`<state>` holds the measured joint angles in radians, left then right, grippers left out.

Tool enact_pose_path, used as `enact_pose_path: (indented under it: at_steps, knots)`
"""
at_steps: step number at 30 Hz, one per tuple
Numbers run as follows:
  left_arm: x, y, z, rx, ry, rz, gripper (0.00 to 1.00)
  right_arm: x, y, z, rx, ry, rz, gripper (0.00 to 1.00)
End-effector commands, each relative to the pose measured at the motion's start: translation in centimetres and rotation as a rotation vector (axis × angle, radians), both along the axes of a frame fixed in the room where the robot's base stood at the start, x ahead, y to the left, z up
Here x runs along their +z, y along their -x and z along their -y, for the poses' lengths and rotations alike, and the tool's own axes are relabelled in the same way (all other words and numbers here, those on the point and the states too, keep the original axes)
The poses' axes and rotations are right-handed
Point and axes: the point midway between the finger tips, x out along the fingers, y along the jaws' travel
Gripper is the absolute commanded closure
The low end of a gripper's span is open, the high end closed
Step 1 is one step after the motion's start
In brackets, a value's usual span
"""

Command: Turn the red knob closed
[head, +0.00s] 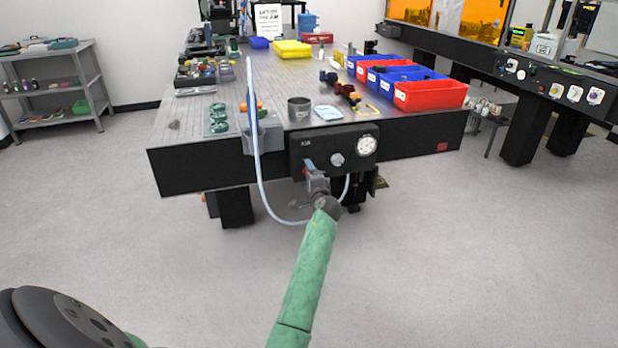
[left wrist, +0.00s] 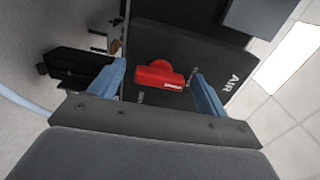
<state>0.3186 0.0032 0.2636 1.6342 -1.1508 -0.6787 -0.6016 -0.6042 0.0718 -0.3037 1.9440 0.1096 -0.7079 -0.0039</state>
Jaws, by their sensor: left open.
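The red knob (left wrist: 160,76) is a bar-shaped handle with a small pale label, on a dark panel (left wrist: 215,55) marked AIR in the left wrist view. My left gripper (left wrist: 160,82) is open, with one blue finger on each side of the knob and gaps between. I cannot tell how deep the fingertips reach around it. In the head view my left gripper (head: 314,178) is at the left part of the panel (head: 320,145) on the table's front, and mostly hides the knob. My right gripper is not in view.
The panel also has a round gauge (head: 368,145) and a grey knob (head: 337,159). A pale blue hose (head: 262,185) loops beside and below my gripper. The table (head: 205,175) carries red and blue bins (head: 430,95). The floor in front is clear.

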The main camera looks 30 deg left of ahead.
Motion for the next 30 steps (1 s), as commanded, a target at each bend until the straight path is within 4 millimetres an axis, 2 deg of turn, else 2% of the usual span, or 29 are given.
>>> enact_pose_path:
  at_steps: [7, 12, 18, 30]
  knots:
    - [-0.2, 1.6, 1.8, 0.000, 0.002, -0.001, 0.24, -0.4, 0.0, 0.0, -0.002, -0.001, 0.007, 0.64]
    - [-0.2, 3.3, 3.9, -0.001, 0.001, 0.000, 0.24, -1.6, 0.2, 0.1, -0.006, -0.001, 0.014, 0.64]
    - [-0.1, 4.7, 5.5, 0.000, 0.002, -0.001, 0.24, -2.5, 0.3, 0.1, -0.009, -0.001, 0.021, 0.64]
    - [-0.1, 5.1, 5.9, 0.000, 0.001, -0.001, 0.24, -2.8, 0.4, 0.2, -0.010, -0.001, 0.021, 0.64]
